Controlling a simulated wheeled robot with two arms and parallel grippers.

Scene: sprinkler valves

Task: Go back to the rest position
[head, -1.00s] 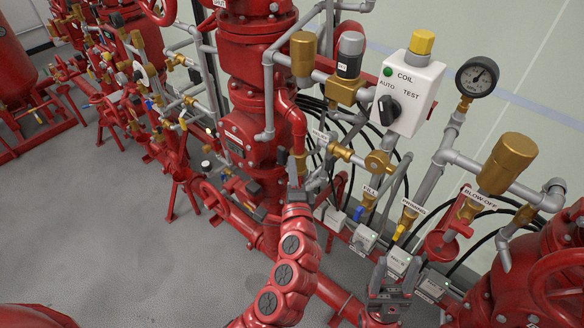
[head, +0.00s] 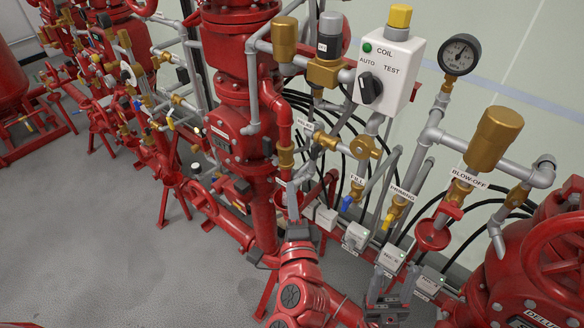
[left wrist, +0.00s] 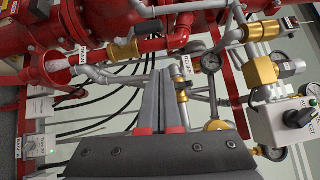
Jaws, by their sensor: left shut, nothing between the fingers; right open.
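My left gripper (head: 292,190) is in the lower middle of the head view, on a red arm, with its dark fingers pointing up the picture in front of the pipework. In the left wrist view its fingers (left wrist: 161,85) lie together with nothing between them. They overlap the pipes near the RELIEF label (left wrist: 187,67) there; whether they touch anything I cannot tell. My right gripper (head: 388,285) is low at the right in the head view, open and empty, below the row of small grey boxes.
The coil box (head: 387,72) with its black knob hangs at upper right, beside a gauge (head: 460,54). The blue FILL handle (head: 347,202) and yellow PRIMING handle (head: 392,217) are between my grippers and the wall. The grey floor (head: 90,240) is open at left.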

